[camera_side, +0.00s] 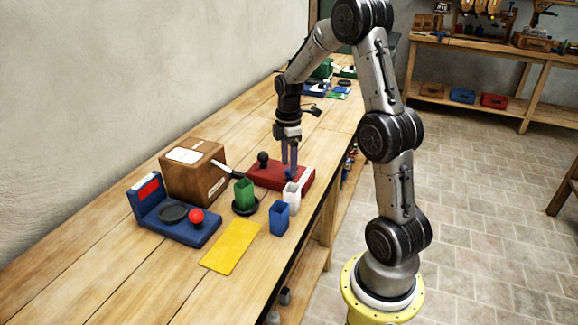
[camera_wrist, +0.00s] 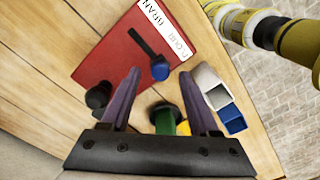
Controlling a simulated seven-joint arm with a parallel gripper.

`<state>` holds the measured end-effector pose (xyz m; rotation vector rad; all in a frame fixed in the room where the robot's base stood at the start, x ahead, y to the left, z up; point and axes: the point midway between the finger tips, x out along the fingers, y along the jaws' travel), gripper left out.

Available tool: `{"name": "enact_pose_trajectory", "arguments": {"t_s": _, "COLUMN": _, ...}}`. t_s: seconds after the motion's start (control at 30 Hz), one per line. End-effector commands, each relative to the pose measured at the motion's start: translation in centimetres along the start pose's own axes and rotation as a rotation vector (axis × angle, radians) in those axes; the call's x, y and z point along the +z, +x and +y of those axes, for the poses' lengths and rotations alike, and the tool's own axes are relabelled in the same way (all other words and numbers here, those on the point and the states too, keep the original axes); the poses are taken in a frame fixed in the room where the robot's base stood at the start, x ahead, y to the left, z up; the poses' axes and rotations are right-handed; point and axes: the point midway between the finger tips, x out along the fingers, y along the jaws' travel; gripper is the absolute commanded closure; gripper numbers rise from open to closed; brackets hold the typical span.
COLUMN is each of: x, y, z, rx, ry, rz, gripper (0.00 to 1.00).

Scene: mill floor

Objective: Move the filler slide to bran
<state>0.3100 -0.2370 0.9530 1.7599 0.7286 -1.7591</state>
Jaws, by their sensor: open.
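The filler slide is on a red box (camera_side: 268,173) on the bench, also in the wrist view (camera_wrist: 108,55). Its blue knob (camera_wrist: 159,70) sits at the lower end of a black slot (camera_wrist: 143,43). A white label (camera_wrist: 165,28) beside it reads "FLOUR" nearer the knob's end and "BRAN" nearer the far end. My gripper (camera_side: 290,174) points down over the box with its fingers apart. In the wrist view the knob appears between the fingertips; I cannot tell whether they touch it.
A black ball knob (camera_side: 263,157) stands on the box's left. A carton (camera_side: 192,172), a blue scale (camera_side: 178,229) with a red ball, and a yellow sheet (camera_side: 232,246) lie left.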

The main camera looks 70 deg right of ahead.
Motion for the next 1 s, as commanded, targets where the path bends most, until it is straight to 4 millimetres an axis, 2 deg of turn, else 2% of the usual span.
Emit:
{"name": "enact_pose_trajectory", "arguments": {"t_s": 0.17, "x": 0.01, "y": 1.33, "z": -0.08, "rx": -0.003, "ry": 0.000, "rz": 0.000, "gripper": 0.38}}
{"name": "enact_pose_trajectory", "arguments": {"t_s": 0.47, "x": 0.01, "y": 1.50, "z": -0.05, "rx": -0.001, "ry": 0.000, "rz": 0.000, "gripper": 0.38}}
{"name": "enact_pose_trajectory", "arguments": {"t_s": 0.8, "x": 0.00, "y": 1.46, "z": -0.05, "rx": -0.001, "ry": 0.000, "rz": 0.000, "gripper": 0.98}}
{"name": "enact_pose_trajectory", "arguments": {"t_s": 1.0, "x": 0.00, "y": 1.45, "z": -0.05, "rx": -0.001, "ry": 0.000, "rz": 0.000, "gripper": 1.00}}
